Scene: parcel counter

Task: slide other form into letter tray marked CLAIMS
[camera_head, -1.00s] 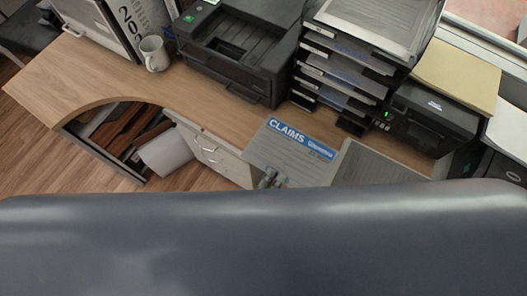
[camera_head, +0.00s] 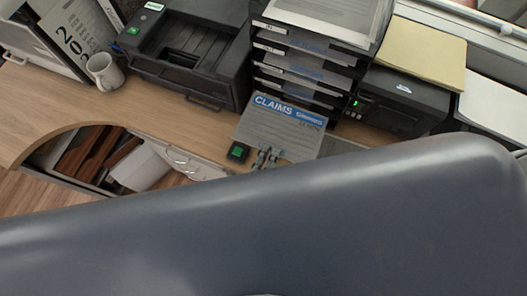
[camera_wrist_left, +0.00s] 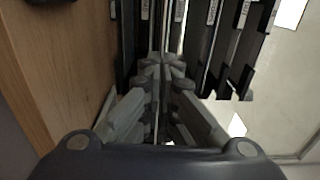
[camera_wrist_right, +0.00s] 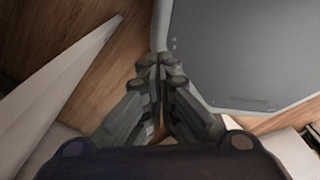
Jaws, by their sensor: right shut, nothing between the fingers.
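A grey form with a blue CLAIMS header (camera_head: 275,125) is in front of the letter tray stack (camera_head: 305,72) in the head view. My left gripper (camera_head: 266,157) is shut on the form's near edge, with the header end away from the fingers. In the left wrist view the closed fingers (camera_wrist_left: 165,70) point at the black trays (camera_wrist_left: 205,55), which look turned on their side; the form shows there at most as a thin edge. Tray labels are too small to read. My right gripper (camera_wrist_right: 160,68) is shut and empty, and shows only in the right wrist view.
A black printer (camera_head: 190,50) stands left of the trays, a small black machine (camera_head: 395,100) right of them, and a mug (camera_head: 104,71) further left. A small black device with a green face (camera_head: 238,152) is beside the form. A grey panel (camera_wrist_right: 240,50) is near my right gripper.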

